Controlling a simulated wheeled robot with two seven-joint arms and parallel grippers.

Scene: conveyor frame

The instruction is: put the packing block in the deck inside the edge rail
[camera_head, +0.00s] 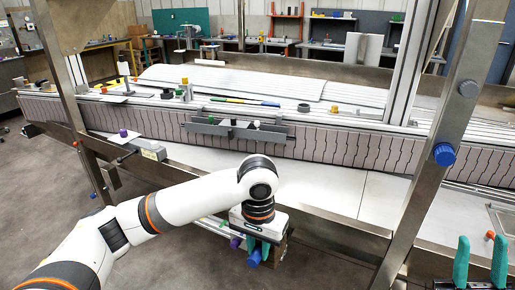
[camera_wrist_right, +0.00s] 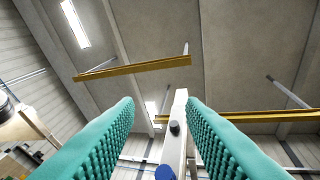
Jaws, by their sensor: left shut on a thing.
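My left gripper (camera_head: 258,252) hangs with its teal fingers pointing down at the front edge of the conveyor frame. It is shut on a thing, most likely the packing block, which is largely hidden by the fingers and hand. The deck (camera_head: 330,187) is the flat grey metal surface behind the gripper. The edge rail (camera_head: 335,232) is the metal strip along its front. My right gripper (camera_head: 481,262) is at the lower right, fingers up, apart and empty. Its fingers also show in the right wrist view (camera_wrist_right: 160,135), with nothing held between them.
A slanted metal post (camera_head: 430,150) with a blue knob (camera_head: 445,154) stands between my two grippers. Another post (camera_head: 75,95) stands at the left. A grey bracket (camera_head: 236,130) is fixed on the conveyor side behind the deck. The deck to the right of my left gripper is bare.

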